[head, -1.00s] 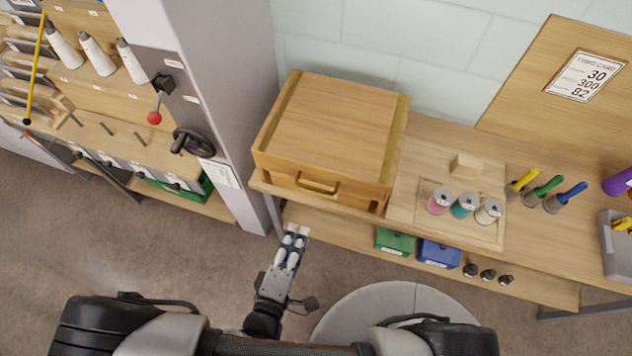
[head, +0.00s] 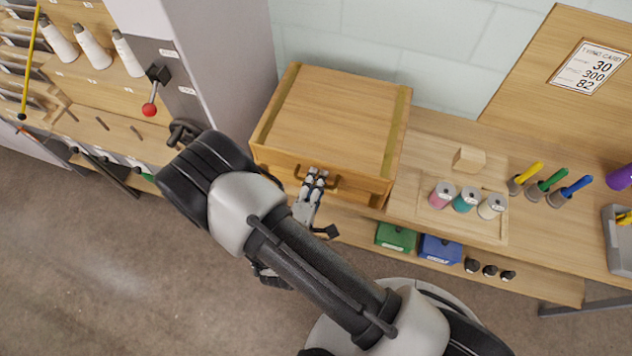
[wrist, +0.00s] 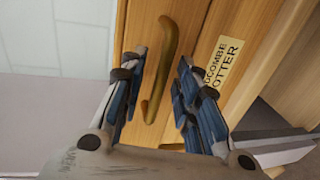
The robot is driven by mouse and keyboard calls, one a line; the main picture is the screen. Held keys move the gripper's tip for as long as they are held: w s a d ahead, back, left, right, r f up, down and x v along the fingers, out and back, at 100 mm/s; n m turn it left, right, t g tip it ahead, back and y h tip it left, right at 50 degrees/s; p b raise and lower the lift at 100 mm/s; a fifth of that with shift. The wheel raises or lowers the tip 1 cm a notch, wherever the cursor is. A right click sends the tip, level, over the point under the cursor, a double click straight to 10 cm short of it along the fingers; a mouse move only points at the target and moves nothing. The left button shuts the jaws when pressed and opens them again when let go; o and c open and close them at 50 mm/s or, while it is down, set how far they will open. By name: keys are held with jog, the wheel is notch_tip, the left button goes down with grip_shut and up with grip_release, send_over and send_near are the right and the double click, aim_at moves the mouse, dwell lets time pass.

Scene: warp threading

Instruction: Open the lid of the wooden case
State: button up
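The wooden case (head: 335,115) sits on the left part of the bench with its lid shut. Its brass handle (wrist: 165,65) is on the front face, beside a label reading "…DCOMBE …OTTER" (wrist: 223,60). My gripper (head: 318,172) is at the case's front, by the handle. In the wrist view my gripper (wrist: 155,85) is open, with one finger on each side of the handle. The fingers appear apart from the handle; whether either touches the case front I cannot tell.
Pink, teal and white spools (head: 465,200) stand right of the case, near a small wood block (head: 469,159). Green (head: 396,237) and blue (head: 440,249) boxes sit on the lower shelf. A grey post with a red-knobbed lever (head: 150,108) stands to the left.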

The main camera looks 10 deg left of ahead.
jog(key=shift+w, duration=0.1)
jog(key=shift+c, duration=0.3)
grip_shut()
dwell(0.5)
